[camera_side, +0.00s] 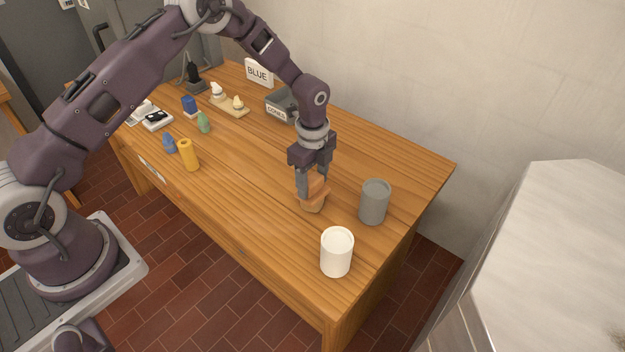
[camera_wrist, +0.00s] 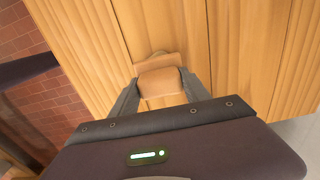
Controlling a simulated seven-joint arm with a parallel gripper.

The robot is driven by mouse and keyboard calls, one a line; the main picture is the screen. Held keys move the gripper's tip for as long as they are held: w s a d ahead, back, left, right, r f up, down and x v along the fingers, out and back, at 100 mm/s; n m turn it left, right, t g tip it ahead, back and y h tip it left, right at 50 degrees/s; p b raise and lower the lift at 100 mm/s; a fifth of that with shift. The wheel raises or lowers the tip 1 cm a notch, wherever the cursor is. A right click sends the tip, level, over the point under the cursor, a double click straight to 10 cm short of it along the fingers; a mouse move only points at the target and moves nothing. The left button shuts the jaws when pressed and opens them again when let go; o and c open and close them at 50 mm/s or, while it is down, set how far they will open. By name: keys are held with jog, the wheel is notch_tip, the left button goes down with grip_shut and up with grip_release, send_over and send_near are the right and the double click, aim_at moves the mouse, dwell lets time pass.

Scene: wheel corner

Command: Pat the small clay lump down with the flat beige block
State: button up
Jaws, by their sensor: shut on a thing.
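My gripper (camera_side: 314,192) is shut on the flat beige block (camera_side: 318,187), pointing down near the right end of the wooden table. In the wrist view the block (camera_wrist: 160,83) sits between my fingertips (camera_wrist: 159,88), with a wider flat part under the gripped part. The small clay lump (camera_side: 312,208) is a tan rounded piece on the table directly under the block. Its edge (camera_wrist: 152,54) peeks out past the block in the wrist view; most of it is hidden. The block appears to touch the lump's top, but I cannot tell for certain.
A grey cylinder (camera_side: 375,202) stands close to the right of my gripper, and a white cylinder (camera_side: 337,252) stands nearer the front edge. The table's middle is clear.

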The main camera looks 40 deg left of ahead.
jog(key=shift+f, duration=0.1)
jog(key=shift+r, duration=1.8)
jog(key=shift+f, duration=0.1)
jog(key=shift+f, duration=1.1)
jog(key=shift+f, duration=0.35)
jog(key=shift+f, duration=0.2)
jog(key=shift+f, duration=0.3)
jog(key=shift+r, duration=1.8)
